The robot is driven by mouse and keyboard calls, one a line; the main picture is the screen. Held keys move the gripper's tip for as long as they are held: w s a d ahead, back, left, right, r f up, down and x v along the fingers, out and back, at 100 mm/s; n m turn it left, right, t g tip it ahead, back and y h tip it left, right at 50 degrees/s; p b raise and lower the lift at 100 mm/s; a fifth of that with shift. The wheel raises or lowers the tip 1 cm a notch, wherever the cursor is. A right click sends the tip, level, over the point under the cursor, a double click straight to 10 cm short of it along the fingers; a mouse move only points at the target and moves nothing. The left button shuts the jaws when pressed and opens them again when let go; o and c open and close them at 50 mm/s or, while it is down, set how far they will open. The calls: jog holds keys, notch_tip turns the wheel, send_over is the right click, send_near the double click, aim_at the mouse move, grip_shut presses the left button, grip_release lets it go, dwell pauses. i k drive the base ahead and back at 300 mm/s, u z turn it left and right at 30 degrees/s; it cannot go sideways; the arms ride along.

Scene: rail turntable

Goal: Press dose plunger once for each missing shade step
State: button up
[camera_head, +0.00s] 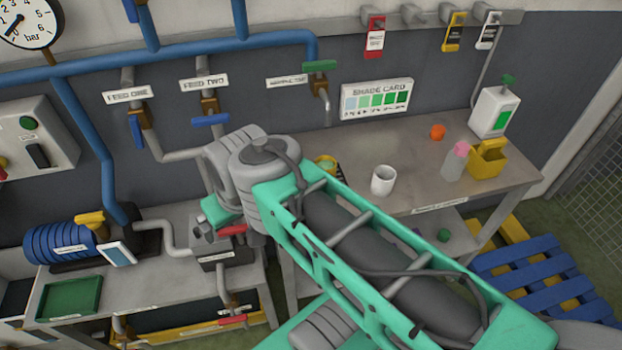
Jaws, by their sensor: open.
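The dose dispenser is a white box (492,112) with a green patch on its front, at the right back of the bench. A green plunger (508,80) stands up from its top. The shade card (377,100) hangs on the wall behind the bench, with a row of squares from pale blue to dark green. Its small marks are too small to read. A white cup (382,181) stands on the bench, left of the dispenser. My green arm reaches across the picture to the upper left, far from the dispenser. I cannot make out my gripper's fingers.
A yellow container (487,159), a pink-capped bottle (456,161) and an orange object (437,132) stand near the dispenser. A partly hidden yellow-rimmed container (325,165) sits behind my arm. Pipes with valves line the wall at left. A blue pallet (540,276) lies on the floor at right.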

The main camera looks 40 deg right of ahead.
aim_at(507, 80)
jog(key=u, duration=0.05)
jog(key=k, duration=0.65)
jog(key=z, duration=0.95)
jog(key=i, duration=1)
jog(key=u, duration=0.1)
jog(key=k, duration=1)
jog(key=u, duration=0.9)
jog(key=i, duration=0.75)
jog(key=z, duration=0.8)
